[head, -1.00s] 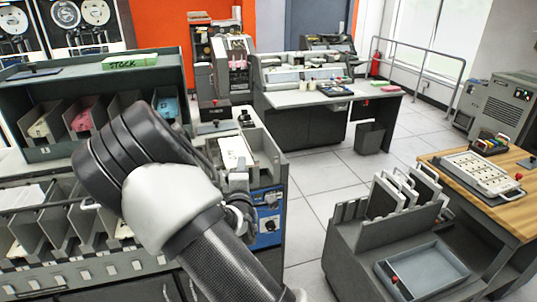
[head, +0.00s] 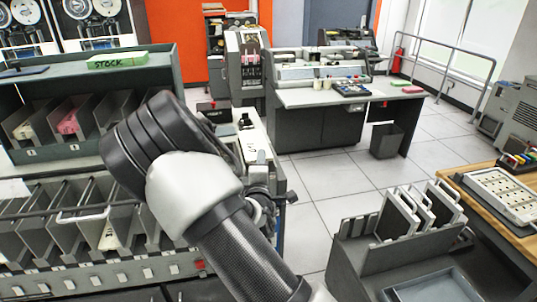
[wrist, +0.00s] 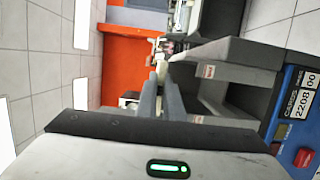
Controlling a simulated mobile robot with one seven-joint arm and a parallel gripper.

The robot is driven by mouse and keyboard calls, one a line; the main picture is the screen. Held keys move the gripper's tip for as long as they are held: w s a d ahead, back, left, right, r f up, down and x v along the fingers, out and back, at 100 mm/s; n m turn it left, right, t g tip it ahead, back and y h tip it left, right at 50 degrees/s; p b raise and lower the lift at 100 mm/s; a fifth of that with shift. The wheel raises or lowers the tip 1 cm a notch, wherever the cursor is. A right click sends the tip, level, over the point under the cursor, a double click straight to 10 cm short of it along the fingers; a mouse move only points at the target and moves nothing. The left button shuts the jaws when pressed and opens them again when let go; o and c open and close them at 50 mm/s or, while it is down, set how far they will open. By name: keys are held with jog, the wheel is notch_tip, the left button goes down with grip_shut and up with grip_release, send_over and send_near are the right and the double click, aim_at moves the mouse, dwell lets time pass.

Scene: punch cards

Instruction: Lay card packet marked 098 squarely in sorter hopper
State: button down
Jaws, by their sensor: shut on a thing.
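My gripper (wrist: 160,88) shows in the wrist view as two grey fingers close together, with a small pale thing, apparently the card packet (wrist: 160,66), at their tips. In the head view my arm hides most of the gripper. A white card-like surface with dark marks (head: 250,148) shows just beyond my wrist; I cannot read a number or tell whether it is held or resting. The sorter fills the right side of the wrist view, with its blue panel (wrist: 284,122), a card counter and a red button. Its hopper is not clearly visible.
A dark card rack (head: 160,75) with a green STOCK box (head: 118,61) and slanted pockets stands at left. A grey cart (head: 365,260) with upright trays is at lower right, beside a wooden table (head: 470,185). Tiled floor (head: 330,185) is open between them.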

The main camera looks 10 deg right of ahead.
jog(key=shift+w+d, duration=0.1)
dwell(0.6)
jog(key=shift+f+b, duration=1.35)
jog(key=shift+f, duration=0.1)
jog(key=shift+f, duration=0.15)
jog(key=shift+f+b, duration=3.4)
jog(key=shift+f, duration=0.35)
jog(key=c, duration=1.8)
grip_release()
